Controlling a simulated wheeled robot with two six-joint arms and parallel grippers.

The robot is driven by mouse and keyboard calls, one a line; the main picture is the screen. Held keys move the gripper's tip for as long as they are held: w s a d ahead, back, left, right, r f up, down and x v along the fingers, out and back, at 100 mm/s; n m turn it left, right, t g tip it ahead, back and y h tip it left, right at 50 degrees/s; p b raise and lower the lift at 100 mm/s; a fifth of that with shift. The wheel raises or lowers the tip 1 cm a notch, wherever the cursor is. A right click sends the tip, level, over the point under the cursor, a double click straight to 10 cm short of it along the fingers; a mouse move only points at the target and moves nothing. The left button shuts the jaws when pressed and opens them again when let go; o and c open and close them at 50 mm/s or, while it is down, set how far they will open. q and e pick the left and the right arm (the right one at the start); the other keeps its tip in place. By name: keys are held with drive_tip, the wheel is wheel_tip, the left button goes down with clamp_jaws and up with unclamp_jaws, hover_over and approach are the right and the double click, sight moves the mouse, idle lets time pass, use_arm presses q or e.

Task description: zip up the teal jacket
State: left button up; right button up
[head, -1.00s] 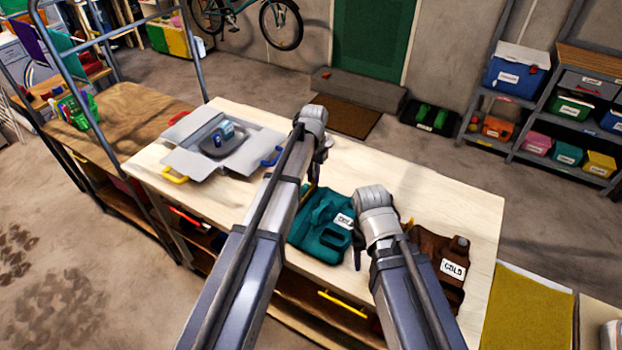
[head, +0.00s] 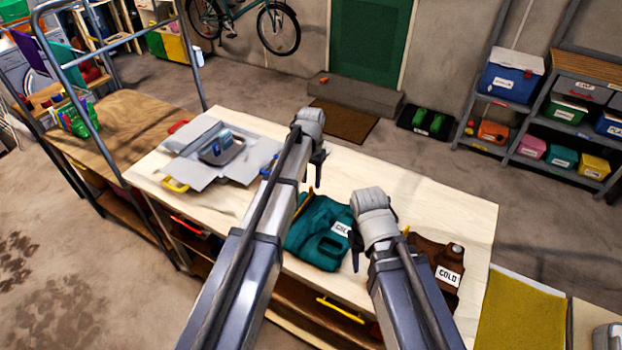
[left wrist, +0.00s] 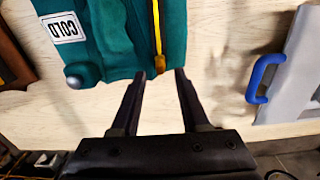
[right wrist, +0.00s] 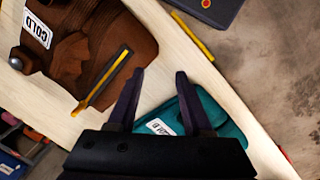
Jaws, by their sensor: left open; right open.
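The teal jacket (head: 312,232) lies flat on the light wooden table with a white COLD label. In the left wrist view the jacket (left wrist: 115,35) has a yellow zip strip (left wrist: 157,35) running down to its lower edge. My left gripper (head: 318,178) is open and empty; in its wrist view the fingertips (left wrist: 161,75) are just at that edge, either side of the strip's end. My right gripper (head: 356,258) is open, between the teal jacket and a brown jacket. In the right wrist view its fingertips (right wrist: 163,77) are empty, and part of the teal jacket (right wrist: 222,125) shows behind them.
The brown jacket (head: 440,262) with a COLD label and yellow strip (right wrist: 103,82) lies beside the teal one. The table's (head: 420,190) back right is bare.

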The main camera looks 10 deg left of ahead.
sight(311, 188)
use_arm(q)
wheel_tip(311, 188, up, 5)
drive_tip(key=p, duration=0.3)
drive_tip(key=shift+p, duration=0.4)
drive_tip(key=shift+f, duration=0.1)
use_arm(e)
wheel_tip(311, 188, up, 5)
drive_tip(key=shift+f, duration=0.1)
use_arm(q)
drive_tip(key=shift+s, duration=0.2)
drive_tip(key=s+d, duration=0.1)
drive_tip(key=s, duration=0.3)
drive_tip(key=s+d+b, duration=0.1)
drive_tip(key=s, duration=0.2)
drive_tip(key=s+d+f, duration=0.1)
drive_tip(key=s+d, duration=0.1)
drive_tip(key=s, duration=0.2)
drive_tip(key=shift+s+f, duration=0.1)
drive_tip(key=shift+s, duration=0.2)
drive_tip(key=s+d+y+b, duration=0.1)
drive_tip(key=s+d, duration=0.1)
drive_tip(key=s, duration=1.2)
drive_tip(key=shift+s+f, duration=0.3)
drive_tip(key=shift+f, duration=0.15)
use_arm(e)
wheel_tip(311, 188, down, 2)
drive_tip(key=shift+f, duration=0.1)
